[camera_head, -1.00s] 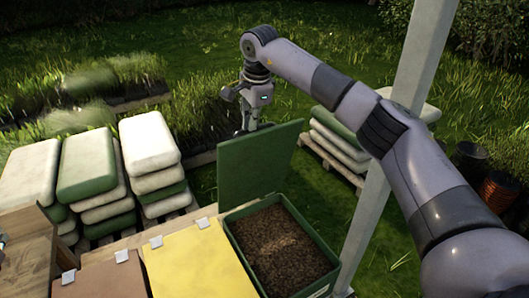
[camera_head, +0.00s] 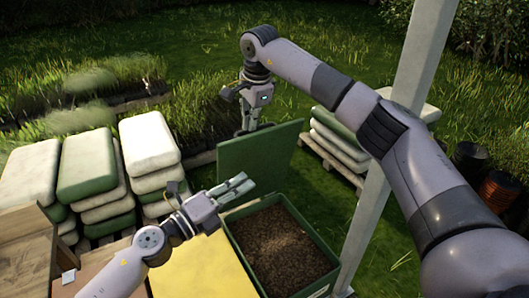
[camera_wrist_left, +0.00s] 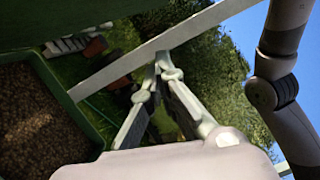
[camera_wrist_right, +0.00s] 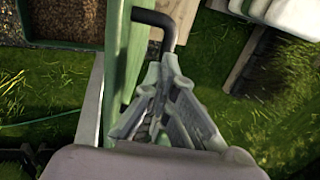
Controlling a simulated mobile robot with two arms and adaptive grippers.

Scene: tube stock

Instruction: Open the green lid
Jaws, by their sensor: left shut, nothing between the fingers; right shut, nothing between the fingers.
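The green lid (camera_head: 262,148) stands raised, nearly upright, at the back edge of a green bin (camera_head: 330,262) filled with brown soil (camera_head: 278,250). My right gripper (camera_head: 243,130) is shut behind the lid near its top edge. In the right wrist view its closed fingertips (camera_wrist_right: 163,62) are beside the green lid (camera_wrist_right: 130,45) and close to a black handle (camera_wrist_right: 160,18); contact is unclear. My left gripper (camera_head: 246,184) is shut and empty in front of the lid, above the bin's left edge. In the left wrist view its fingertips (camera_wrist_left: 163,66) meet near the bin (camera_wrist_left: 62,95).
A yellow lid (camera_head: 205,270) lies closed left of the green bin, with a brown one (camera_head: 95,275) beyond it. A pale post (camera_head: 375,190) rises close to the bin's right. Stacked sacks (camera_head: 150,150) stand behind on the left, more (camera_head: 340,140) behind right.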

